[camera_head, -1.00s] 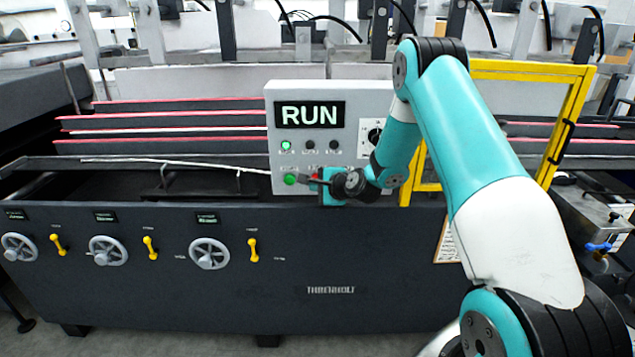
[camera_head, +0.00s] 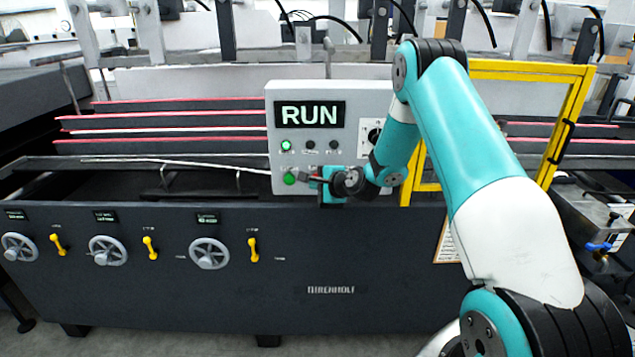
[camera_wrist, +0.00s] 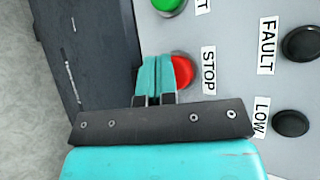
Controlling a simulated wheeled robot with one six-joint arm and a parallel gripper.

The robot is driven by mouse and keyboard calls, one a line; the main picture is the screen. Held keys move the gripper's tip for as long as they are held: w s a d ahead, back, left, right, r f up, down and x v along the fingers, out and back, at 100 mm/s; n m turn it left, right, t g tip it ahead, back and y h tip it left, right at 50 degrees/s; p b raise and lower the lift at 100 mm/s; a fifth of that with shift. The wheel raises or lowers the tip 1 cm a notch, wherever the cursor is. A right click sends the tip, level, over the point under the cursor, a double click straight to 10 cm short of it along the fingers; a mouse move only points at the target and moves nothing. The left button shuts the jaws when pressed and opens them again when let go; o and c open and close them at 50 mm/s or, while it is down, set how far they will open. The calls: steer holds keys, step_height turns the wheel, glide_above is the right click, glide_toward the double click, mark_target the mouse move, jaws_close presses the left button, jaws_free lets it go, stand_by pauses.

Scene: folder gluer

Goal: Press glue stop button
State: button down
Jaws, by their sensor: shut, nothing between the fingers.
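The glue control panel (camera_head: 276,108) is a light grey box with a lit RUN display (camera_head: 309,115). In the wrist view the red stop button (camera_wrist: 184,71) sits beside a STOP label (camera_wrist: 208,71). My gripper (camera_wrist: 158,60) is shut and empty, its fingertips over the left part of the red button; I cannot tell whether they touch it.
A lit green lamp (camera_head: 286,145) and dark lamps are above the buttons. A dark knob (camera_head: 374,136) is on the panel's right. A yellow guard frame (camera_head: 572,115) stands to the right. Handwheels (camera_head: 209,253) and yellow levers (camera_head: 253,250) line the lower front.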

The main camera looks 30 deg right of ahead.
steer(key=shift+w+d, duration=0.1)
steer(key=shift+w, duration=0.05)
stand_by(0.5)
steer(key=shift+s+a, duration=0.5)
steer(key=shift+s, duration=0.3)
steer(key=shift+a, duration=0.1)
steer(key=s+a, duration=0.1)
steer(key=s, duration=0.1)
steer(key=s+a+b, duration=0.1)
steer(key=s, duration=0.1)
steer(key=shift+a, duration=0.35)
stand_by(0.4)
